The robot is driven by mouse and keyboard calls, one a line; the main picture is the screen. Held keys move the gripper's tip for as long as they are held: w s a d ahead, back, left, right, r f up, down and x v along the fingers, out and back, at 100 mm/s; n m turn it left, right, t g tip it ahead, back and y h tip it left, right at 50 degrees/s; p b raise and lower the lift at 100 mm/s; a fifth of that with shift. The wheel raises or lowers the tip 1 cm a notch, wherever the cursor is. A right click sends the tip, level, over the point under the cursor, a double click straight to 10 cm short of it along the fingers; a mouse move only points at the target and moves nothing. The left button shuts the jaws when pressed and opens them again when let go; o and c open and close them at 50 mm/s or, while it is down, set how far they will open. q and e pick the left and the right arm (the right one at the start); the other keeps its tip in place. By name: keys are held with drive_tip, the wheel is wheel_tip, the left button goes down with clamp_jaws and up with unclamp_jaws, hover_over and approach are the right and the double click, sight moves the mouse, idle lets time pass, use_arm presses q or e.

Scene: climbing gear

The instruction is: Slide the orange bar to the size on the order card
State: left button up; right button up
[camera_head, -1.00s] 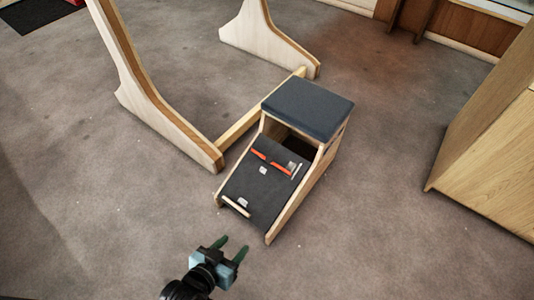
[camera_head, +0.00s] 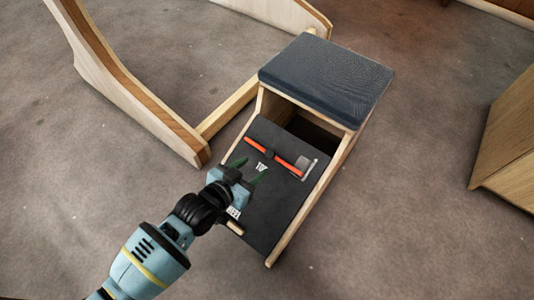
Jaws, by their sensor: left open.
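The orange bar (camera_head: 288,166) lies across the upper part of a dark sloping board (camera_head: 272,214). A dark piece (camera_head: 270,154) crosses the bar near its middle. A grey piece with pale marks (camera_head: 304,164) is at the bar's right end. White lettering shows on the board, partly hidden by my gripper. My left gripper (camera_head: 252,172) is open and empty, over the board's left part, just below and left of the bar. I cannot tell whether it touches the board. I cannot make out an order card. My right gripper is not in view.
The board sits in a wooden fitting stool with a dark padded seat (camera_head: 325,80) above it. A wooden frame (camera_head: 130,95) stands at left, a wooden cabinet (camera_head: 508,135) at right.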

sight(269, 154)
use_arm(q)
drive_tip(key=b+x, duration=0.1)
drive_tip(key=x, duration=0.1)
drive_tip(key=b+x, duration=0.2)
drive_tip(key=x, duration=0.1)
drive_tip(key=b+x, duration=0.1)
drive_tip(key=x, duration=0.2)
drive_tip(key=shift+w+a+f, duration=0.15)
drive_tip(key=shift+a+f, duration=0.1)
drive_tip(key=shift+f, duration=0.15)
drive_tip(key=shift+w+d+f+b, duration=0.15)
drive_tip(key=shift+w+d+b, duration=0.2)
drive_tip(key=shift+b, duration=0.2)
drive_tip(key=shift+w, duration=0.1)
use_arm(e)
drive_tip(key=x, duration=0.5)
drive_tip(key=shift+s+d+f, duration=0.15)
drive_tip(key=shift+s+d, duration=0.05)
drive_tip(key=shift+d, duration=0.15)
use_arm(q)
drive_tip(key=shift+c, duration=0.5)
clamp_jaws()
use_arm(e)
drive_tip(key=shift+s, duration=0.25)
